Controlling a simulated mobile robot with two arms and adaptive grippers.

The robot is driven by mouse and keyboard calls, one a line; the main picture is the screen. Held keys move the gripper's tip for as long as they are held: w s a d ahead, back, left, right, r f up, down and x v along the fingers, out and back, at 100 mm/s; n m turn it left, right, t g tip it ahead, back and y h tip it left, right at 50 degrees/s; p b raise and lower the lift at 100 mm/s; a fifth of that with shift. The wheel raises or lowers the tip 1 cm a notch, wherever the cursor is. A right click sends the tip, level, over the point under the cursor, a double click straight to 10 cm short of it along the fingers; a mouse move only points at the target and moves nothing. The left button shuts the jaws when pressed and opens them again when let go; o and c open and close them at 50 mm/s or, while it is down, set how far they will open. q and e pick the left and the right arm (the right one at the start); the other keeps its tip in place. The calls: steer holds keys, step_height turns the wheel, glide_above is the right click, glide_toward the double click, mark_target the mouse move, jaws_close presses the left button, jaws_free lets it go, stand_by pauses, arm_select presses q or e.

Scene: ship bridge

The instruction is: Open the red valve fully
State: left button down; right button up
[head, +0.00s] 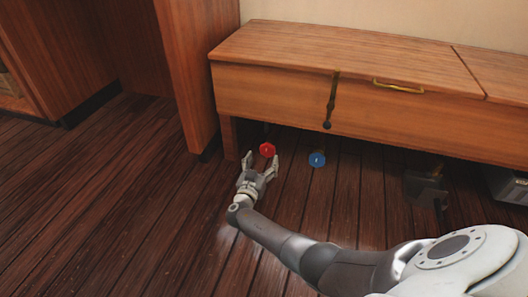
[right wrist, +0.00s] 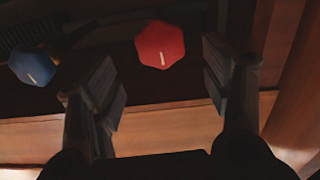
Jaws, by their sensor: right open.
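The red valve (head: 267,150) is a small red knob low under the wooden bench, near its left end. In the right wrist view the red valve (right wrist: 160,44) is an angular knob with a white mark, slightly tilted from vertical. My right gripper (head: 259,166) is open just in front of it. In the wrist view the fingers of my right gripper (right wrist: 165,85) stand on either side, and the valve lies between and beyond their tips, with gaps showing on both sides. My left gripper is not in view.
A blue valve (head: 317,159) sits right of the red one; it also shows in the wrist view (right wrist: 33,67). The wooden bench (head: 275,83) overhangs both valves. A wooden panel (head: 190,70) stands at left. The plank floor (head: 120,200) at left is clear.

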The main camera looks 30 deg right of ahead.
mark_target(266, 152)
steer(key=b+x, duration=0.2)
steer(key=x, duration=0.4)
steer(key=shift+a+f+b, duration=0.1)
steer(key=shift+f+b, duration=0.05)
steer(key=shift+b, duration=0.15)
steer(key=shift+w+d, duration=0.35)
steer(key=shift+d, duration=0.1)
steer(key=c, duration=1)
